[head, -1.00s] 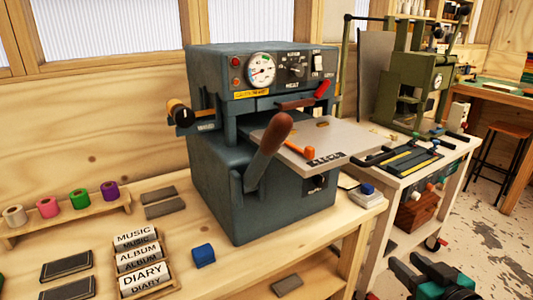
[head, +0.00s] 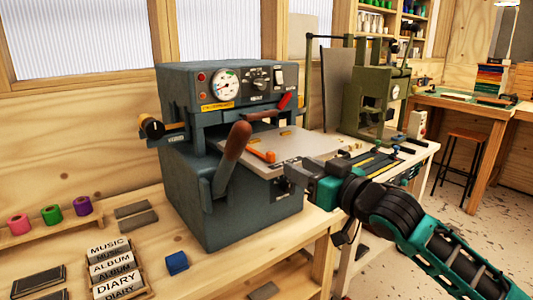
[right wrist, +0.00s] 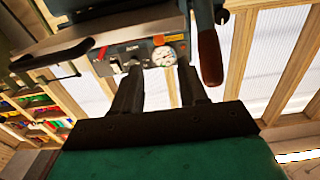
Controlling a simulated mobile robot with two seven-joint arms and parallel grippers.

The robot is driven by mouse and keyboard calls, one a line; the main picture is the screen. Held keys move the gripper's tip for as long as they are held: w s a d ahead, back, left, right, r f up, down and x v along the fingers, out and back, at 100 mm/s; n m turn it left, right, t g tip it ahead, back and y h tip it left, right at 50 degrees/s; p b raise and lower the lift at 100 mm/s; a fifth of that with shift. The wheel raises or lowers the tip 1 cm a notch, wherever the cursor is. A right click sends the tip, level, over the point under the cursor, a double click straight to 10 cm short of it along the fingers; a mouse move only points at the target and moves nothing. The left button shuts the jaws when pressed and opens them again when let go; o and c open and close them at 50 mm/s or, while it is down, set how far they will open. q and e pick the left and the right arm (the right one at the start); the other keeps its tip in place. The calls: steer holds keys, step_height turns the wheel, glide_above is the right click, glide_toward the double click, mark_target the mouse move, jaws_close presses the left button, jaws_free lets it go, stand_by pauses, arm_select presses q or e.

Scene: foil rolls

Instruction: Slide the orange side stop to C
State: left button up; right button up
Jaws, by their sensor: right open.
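The orange side stop (head: 262,156) lies on the grey plate (head: 310,143) of the blue-grey press, near its front edge, just right of the brown-handled lever (head: 235,142). Small dark markings (head: 290,163) run along that edge; I cannot read the letters. My right gripper (head: 293,180) is open and empty, in front of the plate's front right side, apart from the stop. In the right wrist view its two fingers (right wrist: 160,78) stand apart, with the press's gauge beyond them. I cannot make out the stop in that view. My left gripper is not in view.
The press (head: 225,200) stands on a wooden bench with a blue block (head: 177,262), word blocks (head: 112,265) and coloured rolls (head: 52,214) at left. A green machine (head: 372,100) stands behind right. The lever juts out close left of the stop.

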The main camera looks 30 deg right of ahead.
mark_target(273, 154)
steer(key=w, duration=0.7)
steer(key=w+a, duration=0.1)
steer(key=w, duration=0.3)
jaws_close()
stand_by(0.3)
steer(key=shift+d, duration=0.1)
